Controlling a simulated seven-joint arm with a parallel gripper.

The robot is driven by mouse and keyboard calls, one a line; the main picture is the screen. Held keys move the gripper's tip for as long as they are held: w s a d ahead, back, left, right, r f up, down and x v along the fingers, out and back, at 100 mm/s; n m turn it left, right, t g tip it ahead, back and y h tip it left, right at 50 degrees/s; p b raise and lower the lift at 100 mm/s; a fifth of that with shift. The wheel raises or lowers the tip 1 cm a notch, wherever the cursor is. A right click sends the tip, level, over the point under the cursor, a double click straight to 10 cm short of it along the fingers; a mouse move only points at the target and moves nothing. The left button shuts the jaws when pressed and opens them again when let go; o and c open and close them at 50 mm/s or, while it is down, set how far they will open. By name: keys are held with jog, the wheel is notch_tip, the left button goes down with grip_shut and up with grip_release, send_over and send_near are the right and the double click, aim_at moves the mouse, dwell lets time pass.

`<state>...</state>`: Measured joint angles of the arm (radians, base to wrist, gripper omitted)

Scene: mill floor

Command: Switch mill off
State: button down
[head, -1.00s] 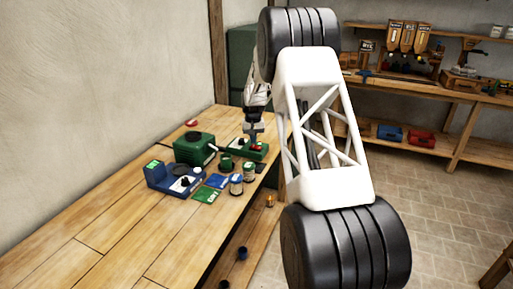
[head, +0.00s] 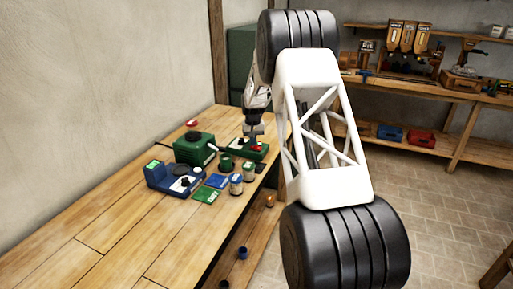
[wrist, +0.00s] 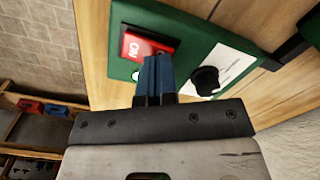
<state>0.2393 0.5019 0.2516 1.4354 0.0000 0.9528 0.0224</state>
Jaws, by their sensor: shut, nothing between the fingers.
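A green control box (head: 262,154) sits at the far end of the bench, beside a green machine (head: 193,149) with a dark round top. In the wrist view the box's green face (wrist: 125,68) carries a red rocker switch (wrist: 140,46) marked ON, a white plate (wrist: 228,62) and a black knob (wrist: 205,81). The red switch also shows in the head view (head: 257,149). My gripper (head: 254,139) is over the box. In the wrist view its blue fingertips (wrist: 156,66) are shut and empty at the switch's lower edge; I cannot tell whether they touch it. A whitish-green spot beside them is partly hidden.
A blue scale-like device (head: 172,179), flat green (head: 207,195) and blue (head: 217,181) packets and small jars (head: 236,184) stand nearer on the bench. The near bench top (head: 130,230) is clear. Shelves with a blue bin (head: 390,132) and red bin (head: 421,138) are at the back right.

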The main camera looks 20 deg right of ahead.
jog(key=shift+f, duration=0.45)
dwell(0.4)
jog(key=shift+r, duration=0.15)
jog(key=shift+r, duration=3.35)
jog(key=shift+r, duration=0.1)
